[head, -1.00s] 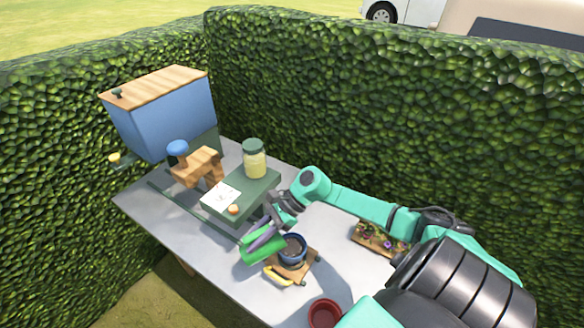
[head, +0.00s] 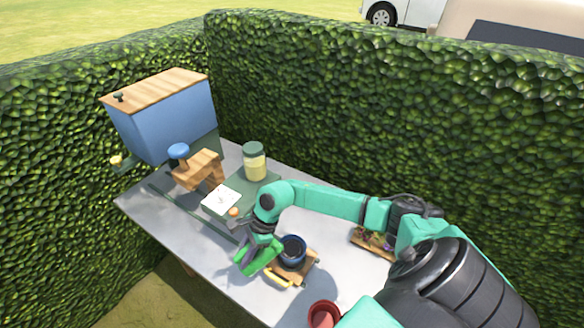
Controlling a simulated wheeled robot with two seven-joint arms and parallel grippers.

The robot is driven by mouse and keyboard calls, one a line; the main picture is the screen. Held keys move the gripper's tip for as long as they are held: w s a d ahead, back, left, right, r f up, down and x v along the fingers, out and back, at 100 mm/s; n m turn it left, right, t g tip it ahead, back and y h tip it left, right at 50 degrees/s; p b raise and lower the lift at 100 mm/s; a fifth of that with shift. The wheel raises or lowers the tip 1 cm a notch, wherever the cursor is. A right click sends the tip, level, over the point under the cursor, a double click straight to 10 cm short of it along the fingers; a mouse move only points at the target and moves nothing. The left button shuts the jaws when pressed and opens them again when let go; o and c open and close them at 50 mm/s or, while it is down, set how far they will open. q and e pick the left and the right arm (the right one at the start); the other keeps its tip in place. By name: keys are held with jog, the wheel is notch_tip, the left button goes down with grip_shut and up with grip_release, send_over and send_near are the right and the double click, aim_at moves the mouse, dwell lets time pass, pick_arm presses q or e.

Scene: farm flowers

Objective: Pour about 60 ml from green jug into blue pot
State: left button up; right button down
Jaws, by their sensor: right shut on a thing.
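The green jug (head: 262,257) is held by my right gripper (head: 250,240) over the table, just left of the blue pot (head: 292,249). The jug looks tilted, and its near end overlaps the pot's left side in the picture. The blue pot stands upright on a small wooden board and shows a dark inside. My right gripper is shut on the jug; its fingers are partly hidden by the arm. I cannot see any liquid stream. My left gripper is not in the head view.
A red pot (head: 323,314) stands at the near edge. A yellow-handled tool (head: 279,279) lies by the board. A flower tray (head: 372,243) is at right. A jar (head: 254,161), a white card (head: 221,199) and a blue box (head: 170,117) are at the back left. Hedges enclose the table.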

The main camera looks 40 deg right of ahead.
jog(key=a+f+h+b, duration=0.2)
jog(key=f+h+b, duration=0.1)
jog(key=w+a+f+g+h+b, duration=0.1)
jog(key=f+h+b, duration=0.2)
jog(key=b, duration=0.1)
jog(key=a+f+g+h+b, duration=0.1)
jog(key=a+f+h+b, duration=0.1)
jog(key=f+h+b, duration=0.1)
jog(key=shift+w+a, duration=0.2)
jog(key=shift+a, duration=0.15)
jog(key=shift+h+b, duration=0.4)
jog(key=shift+b, duration=0.1)
jog(key=shift+s, duration=0.1)
dwell(2.3)
